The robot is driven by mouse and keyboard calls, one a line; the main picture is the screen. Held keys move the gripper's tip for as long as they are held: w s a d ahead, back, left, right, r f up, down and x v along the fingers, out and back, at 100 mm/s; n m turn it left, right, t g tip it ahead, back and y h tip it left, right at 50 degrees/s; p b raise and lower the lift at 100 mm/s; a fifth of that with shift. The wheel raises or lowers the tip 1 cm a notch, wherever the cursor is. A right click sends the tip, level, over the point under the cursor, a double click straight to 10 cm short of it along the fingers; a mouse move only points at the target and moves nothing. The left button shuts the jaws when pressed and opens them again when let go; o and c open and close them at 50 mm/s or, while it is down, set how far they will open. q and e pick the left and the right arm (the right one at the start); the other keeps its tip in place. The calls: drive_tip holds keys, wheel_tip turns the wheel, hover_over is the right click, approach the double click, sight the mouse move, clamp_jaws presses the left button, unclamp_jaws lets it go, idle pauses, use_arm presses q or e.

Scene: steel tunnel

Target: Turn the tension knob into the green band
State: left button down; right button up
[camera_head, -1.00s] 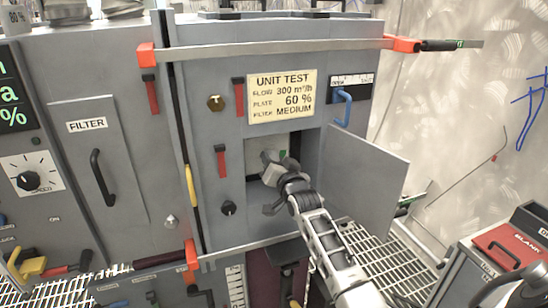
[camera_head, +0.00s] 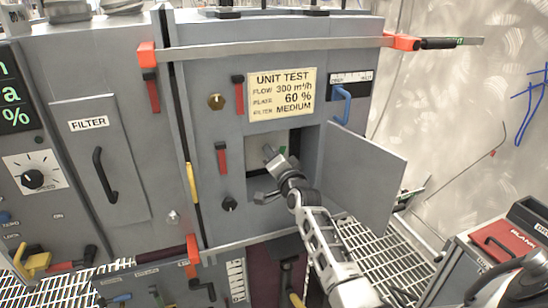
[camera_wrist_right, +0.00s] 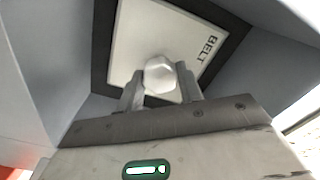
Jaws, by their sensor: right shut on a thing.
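The tension knob (camera_wrist_right: 160,74) is a pale, rounded knob on a light plate marked BELT (camera_wrist_right: 190,45), seen in the right wrist view. My right gripper (camera_wrist_right: 160,88) has its two fingers on either side of the knob and is shut on it. In the head view my right gripper (camera_head: 272,158) reaches into the open recess of the grey cabinet and hides the knob. A small green patch (camera_head: 283,150) shows beside the gripper on the plate; the knob's pointer cannot be made out. My left gripper is not in view.
An open grey door (camera_head: 365,180) stands just right of my right arm. The recess walls surround the gripper closely. A blue handle (camera_head: 341,105), a black knob (camera_head: 229,204) and a red lever (camera_head: 221,158) are on the cabinet front. A wire grating (camera_head: 385,262) lies below right.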

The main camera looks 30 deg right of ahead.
drive_tip(key=o, duration=1)
drive_tip(key=v, duration=1.6)
drive_tip(key=shift+b, duration=0.3)
drive_tip(key=s+a+f+n+g+y, duration=0.7)
drive_tip(key=s+a+f+n, duration=0.9)
drive_tip(key=s+a+f, duration=0.2)
wheel_tip(320, 180, down, 3)
drive_tip(key=shift+a+f+n, duration=0.1)
drive_tip(key=shift+a+n, duration=0.2)
drive_tip(key=shift+a, duration=0.8)
